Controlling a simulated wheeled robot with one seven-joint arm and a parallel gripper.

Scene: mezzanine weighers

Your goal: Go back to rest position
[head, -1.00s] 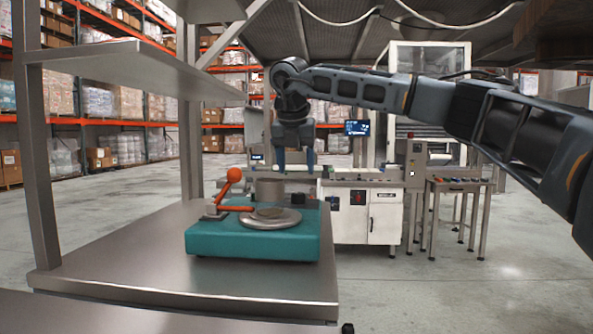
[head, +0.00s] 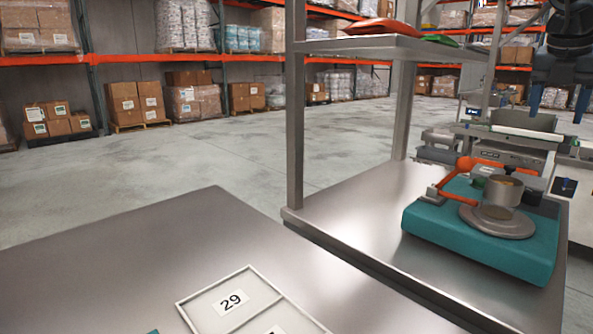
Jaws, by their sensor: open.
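My gripper (head: 556,103) hangs at the top right of the head view, its blue fingers apart and pointing down. It is open and holds nothing. It is above and behind a teal device (head: 475,240) on a steel table. The device has an orange lever (head: 458,175) and a round metal plate (head: 497,222). A metal cup (head: 502,192) stands at the plate. Most of my arm is outside the picture.
A steel shelf (head: 400,46) on posts stands over the table, with a red item (head: 383,27) on it. A nearer steel table (head: 130,270) bears a tray marked 29 (head: 181,308). Bare floor (head: 220,150) lies beyond, before pallet racks.

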